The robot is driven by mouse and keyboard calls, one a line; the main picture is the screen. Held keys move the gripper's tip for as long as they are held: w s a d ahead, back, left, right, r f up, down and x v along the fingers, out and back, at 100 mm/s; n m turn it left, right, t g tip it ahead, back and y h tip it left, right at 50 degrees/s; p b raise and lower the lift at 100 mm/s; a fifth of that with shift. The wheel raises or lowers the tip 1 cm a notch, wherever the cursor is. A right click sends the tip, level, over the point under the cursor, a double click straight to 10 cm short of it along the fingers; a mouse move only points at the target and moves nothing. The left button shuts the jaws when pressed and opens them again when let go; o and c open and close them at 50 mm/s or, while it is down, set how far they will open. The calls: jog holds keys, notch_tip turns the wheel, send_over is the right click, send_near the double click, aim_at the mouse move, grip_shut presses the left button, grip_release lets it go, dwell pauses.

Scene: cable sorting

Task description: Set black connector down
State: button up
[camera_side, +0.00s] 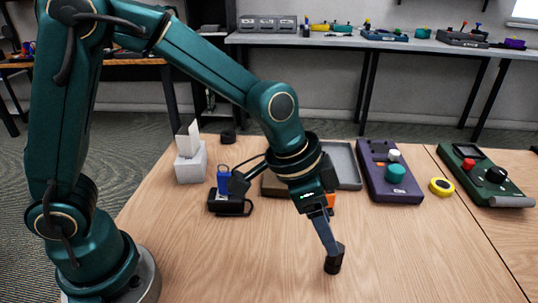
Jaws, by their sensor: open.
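My gripper (331,245) points down at the bare table in the middle right, its fingers reaching a small black connector (334,264). The black connector is a short dark piece that stands on the wooden table directly at the fingertips. The jaws are open around or just beside it; from this side I cannot tell whether they touch it. The fingers overlap each other in this view, and the gap between them is hidden.
A black holder (230,207) with a blue piece (223,180) stands left of my wrist. A white block (190,165) stands behind it. A grey tray (345,165), purple device (388,175), yellow ring (441,187) and green device (484,175) lie behind. The front table is clear.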

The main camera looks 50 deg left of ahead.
jog(key=s+a+r+n+t+y, duration=0.1)
jog(key=s+a+r+n, duration=0.2)
jog(key=s+a, duration=0.3)
jog(key=s+a+r+n+t+y, duration=0.1)
jog(key=s+a+r+n, duration=0.3)
jog(key=s+a, duration=0.3)
jog(key=shift+s+a+n+y, duration=0.2)
jog(key=shift+s+n+y, duration=0.1)
jog(key=shift+s+y, duration=0.15)
